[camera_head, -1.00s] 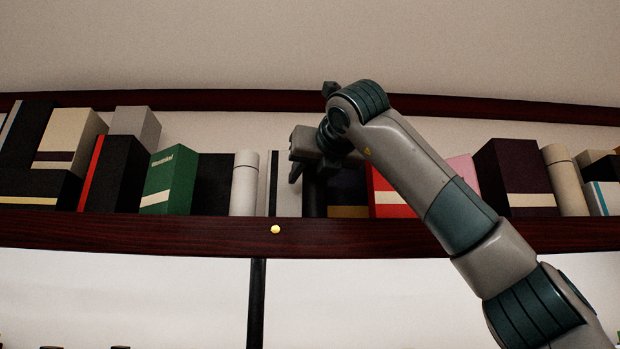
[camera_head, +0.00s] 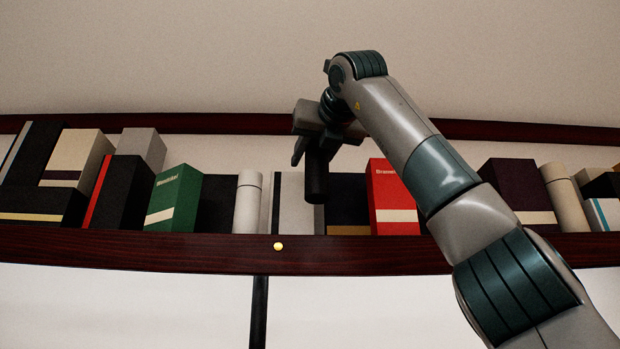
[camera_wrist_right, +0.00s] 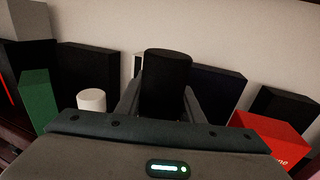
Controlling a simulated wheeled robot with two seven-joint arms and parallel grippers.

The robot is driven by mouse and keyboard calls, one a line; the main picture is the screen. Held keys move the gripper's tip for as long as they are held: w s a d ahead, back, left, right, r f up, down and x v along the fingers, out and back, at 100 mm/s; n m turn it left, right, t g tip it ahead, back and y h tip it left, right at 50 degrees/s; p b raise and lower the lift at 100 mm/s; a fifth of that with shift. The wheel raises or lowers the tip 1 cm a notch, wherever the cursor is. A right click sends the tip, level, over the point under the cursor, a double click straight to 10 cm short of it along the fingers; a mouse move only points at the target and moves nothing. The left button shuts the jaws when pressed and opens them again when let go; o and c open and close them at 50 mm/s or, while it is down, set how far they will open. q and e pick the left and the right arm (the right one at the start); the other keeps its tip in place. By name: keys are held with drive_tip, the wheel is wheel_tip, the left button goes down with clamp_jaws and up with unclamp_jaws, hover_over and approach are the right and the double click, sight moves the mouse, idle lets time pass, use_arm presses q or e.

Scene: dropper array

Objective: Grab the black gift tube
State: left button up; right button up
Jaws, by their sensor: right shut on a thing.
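The black gift tube (camera_head: 316,178) is a dark cylinder, hanging roughly upright in front of the shelf's row of boxes. My right gripper (camera_head: 316,150) is shut on its upper part, and the tube's lower end is clear of the shelf board. In the right wrist view the tube (camera_wrist_right: 167,80) stands between the two fingers (camera_wrist_right: 160,100), its round top facing the camera. My left gripper is not in view.
The dark red wooden shelf (camera_head: 150,250) is packed with boxes. A white tube (camera_head: 248,202) and a grey box (camera_head: 297,200) stand left of the held tube. A red box (camera_head: 392,198) and a dark box (camera_head: 347,200) stand to its right.

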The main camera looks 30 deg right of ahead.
drive_tip(key=s+a+b, duration=0.4)
drive_tip(key=s+a, duration=0.4)
drive_tip(key=s, duration=0.6)
drive_tip(key=shift+a, duration=0.3)
